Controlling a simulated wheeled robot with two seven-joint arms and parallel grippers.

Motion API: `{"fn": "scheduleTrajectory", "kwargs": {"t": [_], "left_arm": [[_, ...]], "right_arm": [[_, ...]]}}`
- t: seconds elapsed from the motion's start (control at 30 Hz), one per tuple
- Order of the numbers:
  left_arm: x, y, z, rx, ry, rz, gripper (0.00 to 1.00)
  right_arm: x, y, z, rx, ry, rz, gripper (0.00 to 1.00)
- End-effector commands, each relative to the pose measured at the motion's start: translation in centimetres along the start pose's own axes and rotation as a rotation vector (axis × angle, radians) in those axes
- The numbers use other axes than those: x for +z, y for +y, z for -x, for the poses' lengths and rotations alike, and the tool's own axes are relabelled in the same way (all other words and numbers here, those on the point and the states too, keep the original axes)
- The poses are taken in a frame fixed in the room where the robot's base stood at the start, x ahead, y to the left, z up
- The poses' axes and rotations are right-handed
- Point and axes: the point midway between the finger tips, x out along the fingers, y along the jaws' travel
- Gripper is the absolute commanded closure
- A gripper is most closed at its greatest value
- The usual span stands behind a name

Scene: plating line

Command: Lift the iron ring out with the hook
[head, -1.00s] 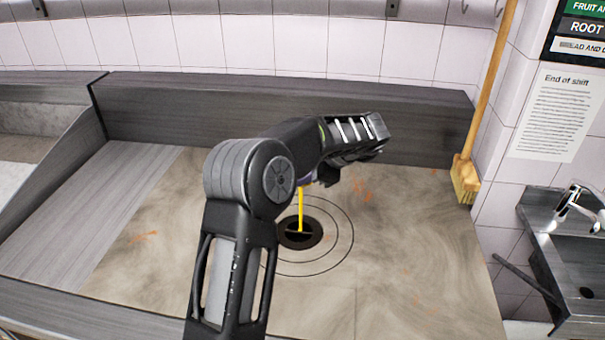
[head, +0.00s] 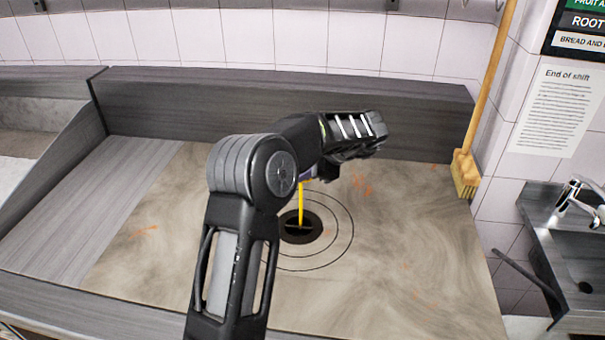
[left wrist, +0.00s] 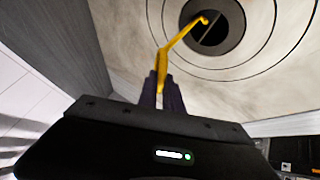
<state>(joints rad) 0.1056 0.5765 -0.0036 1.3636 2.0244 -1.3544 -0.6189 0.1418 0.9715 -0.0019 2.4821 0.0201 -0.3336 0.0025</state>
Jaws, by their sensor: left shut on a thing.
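My left gripper (head: 305,180) is shut on a thin yellow hook (head: 301,205). In the left wrist view, the gripper's two purple fingers (left wrist: 163,92) hold the hook (left wrist: 178,42), which has a bent, rounded end. The hook hangs down to the dark drain hole (head: 303,234) in the worktop. Its end shows against the opening in the left wrist view; I cannot tell how deep it is. A dark round rim (left wrist: 236,20) surrounds the hole. I cannot make out the iron ring; the hole's inside is too dark. My right gripper is not in view.
The stained beige worktop (head: 420,270) around the hole is clear, with thin circles marked around it. A grey upstand (head: 200,105) runs along the back. A broom (head: 466,175) leans at the right, near a sink (head: 580,250).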

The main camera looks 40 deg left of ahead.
Motion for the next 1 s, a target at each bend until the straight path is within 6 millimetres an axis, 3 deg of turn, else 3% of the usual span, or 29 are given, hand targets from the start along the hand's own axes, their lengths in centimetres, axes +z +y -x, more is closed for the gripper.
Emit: {"fn": "scheduleTrajectory", "kwargs": {"t": [0.4, 1.0], "left_arm": [[-0.1, -0.1, 0.0, 0.000, 0.000, 0.000, 1.00], [-0.6, -1.7, 0.5, 0.001, 0.000, 0.000, 1.00]], "right_arm": [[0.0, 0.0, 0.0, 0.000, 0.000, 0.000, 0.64], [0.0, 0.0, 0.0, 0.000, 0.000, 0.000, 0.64]]}}
